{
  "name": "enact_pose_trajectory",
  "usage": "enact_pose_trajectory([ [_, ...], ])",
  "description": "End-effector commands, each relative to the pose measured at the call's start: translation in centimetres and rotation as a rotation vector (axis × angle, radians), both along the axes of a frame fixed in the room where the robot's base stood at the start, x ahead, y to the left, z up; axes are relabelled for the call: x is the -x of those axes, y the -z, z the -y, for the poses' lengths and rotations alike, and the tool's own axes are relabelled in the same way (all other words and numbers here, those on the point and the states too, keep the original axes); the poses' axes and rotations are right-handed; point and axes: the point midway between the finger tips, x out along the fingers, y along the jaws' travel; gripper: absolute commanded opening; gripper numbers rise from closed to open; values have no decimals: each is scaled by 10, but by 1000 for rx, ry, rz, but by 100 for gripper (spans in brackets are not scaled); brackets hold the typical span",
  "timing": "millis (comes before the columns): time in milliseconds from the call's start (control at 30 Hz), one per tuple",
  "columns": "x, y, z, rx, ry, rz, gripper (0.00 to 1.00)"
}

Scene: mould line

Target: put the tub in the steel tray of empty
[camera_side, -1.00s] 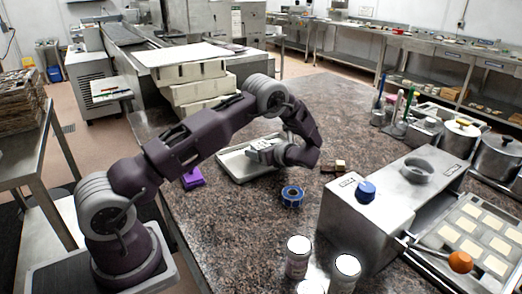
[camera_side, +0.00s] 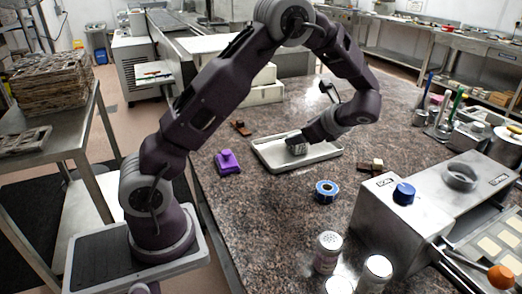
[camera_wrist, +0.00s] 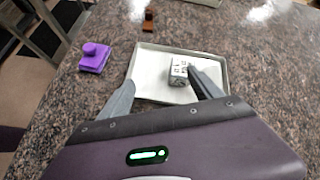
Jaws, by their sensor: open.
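The shallow pale tray (camera_side: 266,157) lies on the speckled counter; it also shows in the wrist view (camera_wrist: 150,60). A small grey box with dark marks (camera_wrist: 178,76) sits inside it, close to my right-hand finger in the wrist view; I cannot tell whether they touch. I cannot tell whether this box is the tub. My gripper (camera_wrist: 161,75) is open over the tray's near side, with nothing clearly held between its fingers. In the side view the hand comes down over the tray and partly covers its inside.
A purple knobbed block (camera_side: 228,162) stands left of the tray. A blue ring (camera_side: 326,190) and a small brown-and-cream block (camera_side: 372,166) lie to its right. A steel machine with a blue cap (camera_side: 404,193) stands at the right. Shaker-like cans (camera_side: 328,252) stand in front.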

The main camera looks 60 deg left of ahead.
Motion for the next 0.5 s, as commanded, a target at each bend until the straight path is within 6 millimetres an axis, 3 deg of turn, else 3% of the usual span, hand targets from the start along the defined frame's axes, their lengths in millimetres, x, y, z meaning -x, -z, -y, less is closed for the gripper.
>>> enact_pose_trajectory([
  [33, 22, -27, 13, 82, -71, 104, 74],
  [100, 57, -56, 37, 212, -185, 254, 74],
  [233, 132, -99, 90, 483, -416, 541, 74],
  [300, 172, -111, 120, 632, -543, 683, 74],
  [400, 217, -118, 156, 824, -702, 839, 74],
  [500, 246, -116, 180, 960, -818, 935, 74],
])
